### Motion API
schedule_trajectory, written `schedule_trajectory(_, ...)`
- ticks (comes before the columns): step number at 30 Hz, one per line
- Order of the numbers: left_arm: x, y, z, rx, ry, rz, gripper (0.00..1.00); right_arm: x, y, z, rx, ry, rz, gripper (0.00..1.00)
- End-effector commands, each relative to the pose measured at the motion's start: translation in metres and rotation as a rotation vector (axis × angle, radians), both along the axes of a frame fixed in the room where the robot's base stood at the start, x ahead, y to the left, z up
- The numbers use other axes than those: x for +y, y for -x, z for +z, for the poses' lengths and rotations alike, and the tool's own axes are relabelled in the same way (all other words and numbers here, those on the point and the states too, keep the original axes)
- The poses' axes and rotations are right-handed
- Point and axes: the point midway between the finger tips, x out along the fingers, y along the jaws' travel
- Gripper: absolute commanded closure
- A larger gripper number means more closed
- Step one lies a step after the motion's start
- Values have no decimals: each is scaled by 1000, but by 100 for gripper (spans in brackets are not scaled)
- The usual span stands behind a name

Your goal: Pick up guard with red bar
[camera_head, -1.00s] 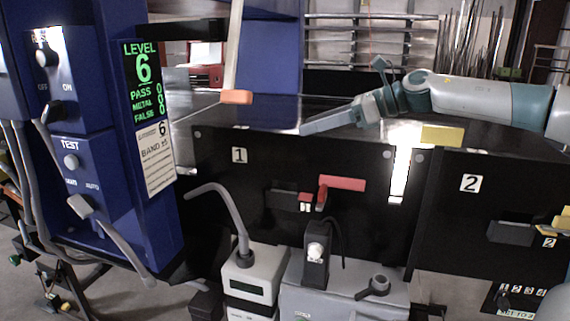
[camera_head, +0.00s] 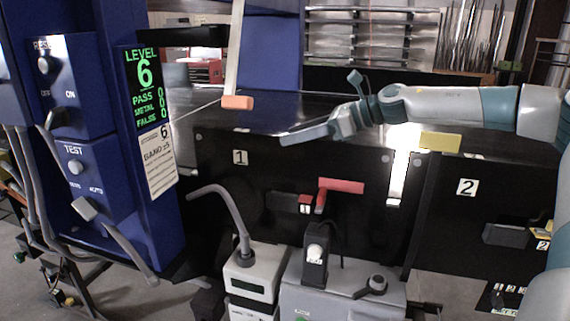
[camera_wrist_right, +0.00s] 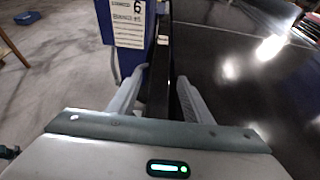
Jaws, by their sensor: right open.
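A red bar (camera_head: 341,186) with a short red stem shows on the front of the black panel marked 1 (camera_head: 225,190) in the head view. A small red block labelled 1 (camera_head: 305,203) and a dark box sit just left of the stem. My right gripper (camera_head: 303,135) is above and slightly left of the red bar, near the panel's top edge, apart from the bar. In the right wrist view my right gripper (camera_wrist_right: 155,88) has its two fingers spread, with a dark edge showing between them. The red bar is not visible there. My left gripper is out of view.
A blue control cabinet (camera_head: 115,225) stands at the left. A grey box with a curved hose (camera_head: 240,225) and a grey case with a knob (camera_head: 376,284) stand in front of the panel. An orange block (camera_head: 237,102) and a yellow block (camera_head: 440,141) are near the panel's top.

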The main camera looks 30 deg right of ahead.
Motion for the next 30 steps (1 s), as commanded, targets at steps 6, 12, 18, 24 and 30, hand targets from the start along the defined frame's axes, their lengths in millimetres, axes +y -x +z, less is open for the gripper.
schedule_trajectory(6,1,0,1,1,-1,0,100,1,-1,-1,0,-1,0,55)
schedule_trajectory(12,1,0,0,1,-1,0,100,1,-1,-1,1,-1,0,55)
schedule_trajectory(18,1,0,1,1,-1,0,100,1,-1,-1,1,-1,0,69)
schedule_trajectory(24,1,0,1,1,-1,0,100,1,-1,-1,1,-1,0,100)
schedule_trajectory(30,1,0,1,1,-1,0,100,1,-1,-1,1,-1,0,100)
